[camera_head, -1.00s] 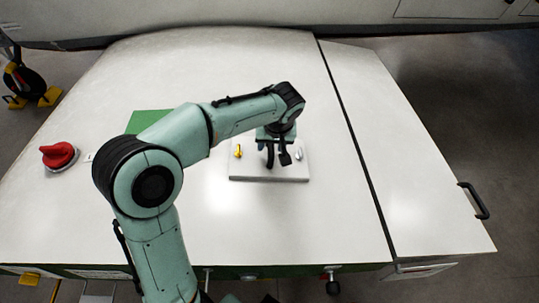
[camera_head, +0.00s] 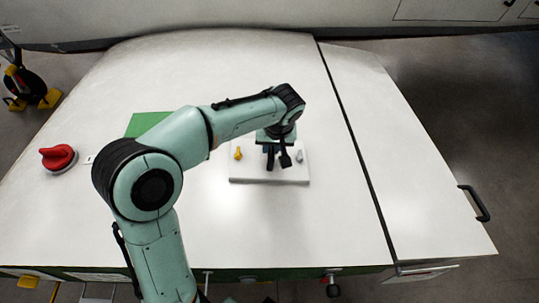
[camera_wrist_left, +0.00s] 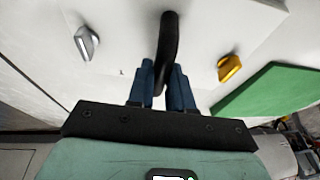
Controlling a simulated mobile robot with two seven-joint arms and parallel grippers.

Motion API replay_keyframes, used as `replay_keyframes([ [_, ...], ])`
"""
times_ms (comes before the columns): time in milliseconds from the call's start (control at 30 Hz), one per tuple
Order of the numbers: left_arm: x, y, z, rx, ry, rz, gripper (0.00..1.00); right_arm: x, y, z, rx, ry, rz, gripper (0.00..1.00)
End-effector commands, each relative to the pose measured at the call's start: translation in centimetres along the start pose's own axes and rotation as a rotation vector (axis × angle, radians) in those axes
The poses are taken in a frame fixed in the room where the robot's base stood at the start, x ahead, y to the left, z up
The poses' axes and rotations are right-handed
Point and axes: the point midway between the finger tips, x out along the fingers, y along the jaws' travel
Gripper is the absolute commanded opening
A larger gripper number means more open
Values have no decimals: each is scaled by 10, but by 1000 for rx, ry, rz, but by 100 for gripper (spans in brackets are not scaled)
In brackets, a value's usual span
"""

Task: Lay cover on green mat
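The cover (camera_head: 243,173) is a white plate with a black arched handle. It lies on the white table near the middle in the head view. A yellow knob and a grey knob stand on either side of the handle. My left gripper (camera_head: 278,158) points down at the handle. In the left wrist view its blue fingers (camera_wrist_left: 163,88) are closed in on both sides of the black handle (camera_wrist_left: 169,40). The green mat (camera_head: 146,121) lies left of the cover, partly hidden by my left arm; it also shows in the left wrist view (camera_wrist_left: 275,100). My right gripper is out of view.
A red knob (camera_head: 58,156) on a round base sits at the table's left side. The white table (camera_head: 330,225) is otherwise mostly clear. A dark seam runs across its right part, and a black handle (camera_head: 473,202) is on the right edge.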

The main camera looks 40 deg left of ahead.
Motion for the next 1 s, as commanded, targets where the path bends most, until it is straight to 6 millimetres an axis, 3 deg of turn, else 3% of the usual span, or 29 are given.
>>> replay_keyframes([
  [1000,-13,0,-5,0,0,0,0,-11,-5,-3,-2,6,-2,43],
])
